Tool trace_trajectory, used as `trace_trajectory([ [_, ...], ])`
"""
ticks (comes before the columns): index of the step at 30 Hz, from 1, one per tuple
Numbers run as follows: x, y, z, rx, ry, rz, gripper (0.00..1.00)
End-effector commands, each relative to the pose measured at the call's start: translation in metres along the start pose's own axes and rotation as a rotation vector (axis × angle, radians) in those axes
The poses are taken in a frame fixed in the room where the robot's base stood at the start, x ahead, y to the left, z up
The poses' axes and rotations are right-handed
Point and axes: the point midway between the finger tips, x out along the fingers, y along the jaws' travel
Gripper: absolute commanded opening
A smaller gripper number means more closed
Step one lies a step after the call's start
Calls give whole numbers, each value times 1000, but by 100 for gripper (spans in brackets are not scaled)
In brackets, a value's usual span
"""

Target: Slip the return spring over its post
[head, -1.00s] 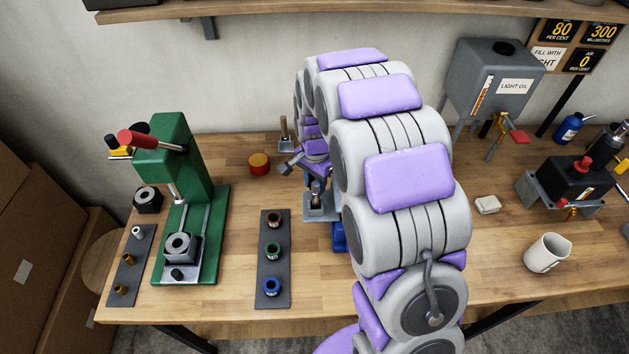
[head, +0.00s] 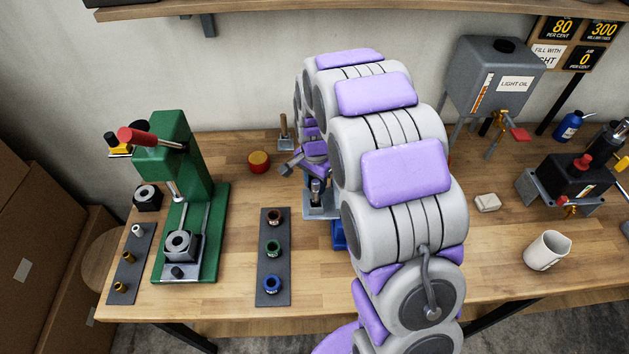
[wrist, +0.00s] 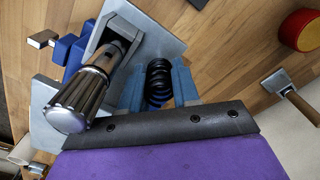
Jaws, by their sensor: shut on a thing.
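The return spring, a black coil (wrist: 158,82), sits between the two blue fingers of my gripper (wrist: 158,92) in the wrist view. My gripper is shut on it, close above a grey metal plate (wrist: 168,38). A shaft with a ribbed chrome cap (wrist: 80,98) stands on the plate, left of the spring and apart from it. In the head view the chrome-topped shaft (head: 316,190) and its plate (head: 312,209) show just below my gripper (head: 303,163). My arm hides part of this area. I cannot make out the spring's post or whether the spring touches it.
A green press (head: 190,200) stands at left. A dark strip (head: 261,230) with several coloured rings lies nearer. A red-topped tin (head: 259,162) and a wooden-handled tool (head: 285,130) stand behind. A blue block (head: 338,236) sits close to my arm. A mug (head: 548,252) stands at right.

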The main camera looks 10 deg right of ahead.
Motion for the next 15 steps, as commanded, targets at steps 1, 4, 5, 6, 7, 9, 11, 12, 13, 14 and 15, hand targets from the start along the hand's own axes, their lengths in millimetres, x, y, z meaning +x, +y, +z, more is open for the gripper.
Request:
trace_trajectory([
  [1,1,0,0,0,0,0,0],
  [4,2,0,0,0,0,0,0],
  [5,2,0,0,0,0,0,0],
  [6,3,0,0,0,0,0,0],
  [7,4,0,0,0,0,0,0],
  [9,4,0,0,0,0,0,0],
  [11,5,0,0,0,0,0,0],
  [12,6,0,0,0,0,-1,0],
  [13,6,0,0,0,1,0,0],
  [14,6,0,0,0,1,-1,0],
  [15,7,0,0,0,1,-1,0],
])
